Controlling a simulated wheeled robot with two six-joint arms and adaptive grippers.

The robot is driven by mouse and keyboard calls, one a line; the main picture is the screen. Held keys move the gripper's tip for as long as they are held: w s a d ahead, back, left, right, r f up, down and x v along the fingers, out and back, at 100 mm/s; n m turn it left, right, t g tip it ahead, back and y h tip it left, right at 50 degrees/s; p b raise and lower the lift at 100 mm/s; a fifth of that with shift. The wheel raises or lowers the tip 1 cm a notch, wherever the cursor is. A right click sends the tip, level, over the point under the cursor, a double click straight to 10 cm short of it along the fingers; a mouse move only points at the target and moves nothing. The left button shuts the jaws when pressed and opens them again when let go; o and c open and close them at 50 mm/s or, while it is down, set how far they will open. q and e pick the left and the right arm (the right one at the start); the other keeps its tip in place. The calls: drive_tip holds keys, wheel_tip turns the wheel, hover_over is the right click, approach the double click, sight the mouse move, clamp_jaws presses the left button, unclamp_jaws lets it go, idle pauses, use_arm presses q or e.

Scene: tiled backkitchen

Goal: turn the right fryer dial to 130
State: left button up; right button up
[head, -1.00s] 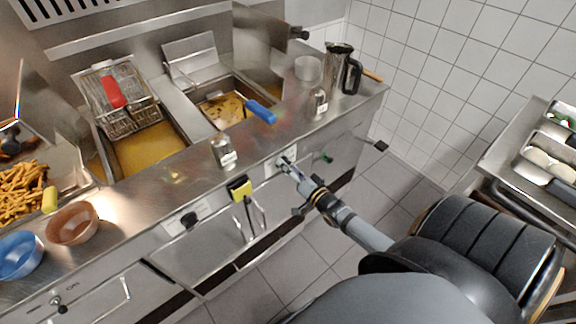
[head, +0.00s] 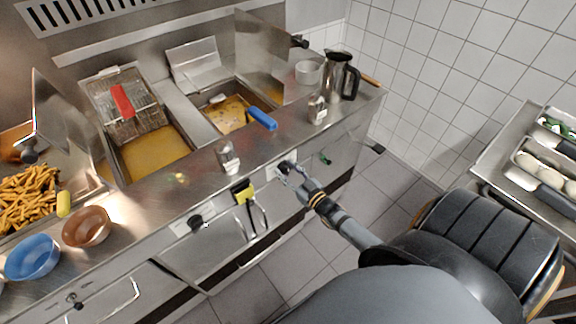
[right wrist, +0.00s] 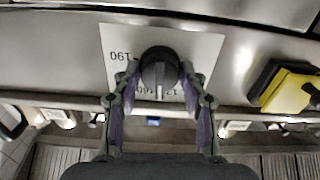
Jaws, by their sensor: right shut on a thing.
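The right fryer dial (right wrist: 159,68) is a round black knob with a pale pointer line on a white scale plate (right wrist: 120,45) in the right wrist view. The line points down in that view, near a partly hidden 160; 190 shows at the left. My right gripper (right wrist: 160,88) is shut on the dial, one finger on each side. In the head view my right gripper (head: 288,172) is at the fryer front and covers part of the dial (head: 285,166). The left fryer dial (head: 195,222) is free. My left gripper is not in view.
A yellow-and-black object (head: 243,191) is on the front beside the right dial. Door handles stick out below. Fryer baskets with red (head: 122,101) and blue (head: 262,118) handles, a shaker (head: 228,157) and a steel jug (head: 341,76) are above. The floor in front is clear.

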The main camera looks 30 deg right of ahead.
drive_tip(key=shift+n+p, duration=0.4)
drive_tip(key=shift+n, duration=1.2)
drive_tip(key=o, duration=1.2)
drive_tip(key=shift+c, duration=0.2)
drive_tip(key=s, duration=1.2)
drive_tip(key=shift+d, duration=0.45)
